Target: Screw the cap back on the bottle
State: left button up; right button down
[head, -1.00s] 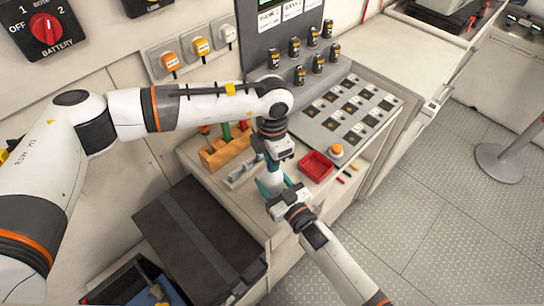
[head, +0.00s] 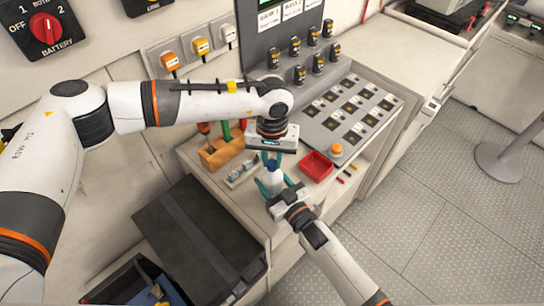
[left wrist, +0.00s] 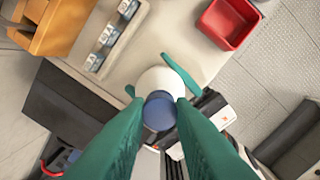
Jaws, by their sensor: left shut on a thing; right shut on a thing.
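The white bottle (head: 272,180) stands upright near the front edge of the counter. My right gripper (head: 270,186) is shut around its body with green fingers. My left gripper (head: 272,158) is above the bottle, pointing down. In the left wrist view, its green fingers are shut on the blue cap (left wrist: 160,111), one on each side. The cap lines up over the top of the white bottle (left wrist: 158,80). I cannot tell whether the cap touches the bottle's neck or how far it is threaded, since the cap hides the neck.
A red tray (head: 316,166) sits to the right on the counter (head: 250,207). A wooden tool block (head: 221,153) and a small rack (head: 243,170) stand to the left. A sloped button panel (head: 345,115) is behind. A dark case (head: 195,240) lies below at left.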

pick_arm(q)
jog(key=m, duration=1)
jog(key=o, duration=0.9)
jog(key=shift+r, duration=2.25)
jog(key=shift+c, duration=0.2)
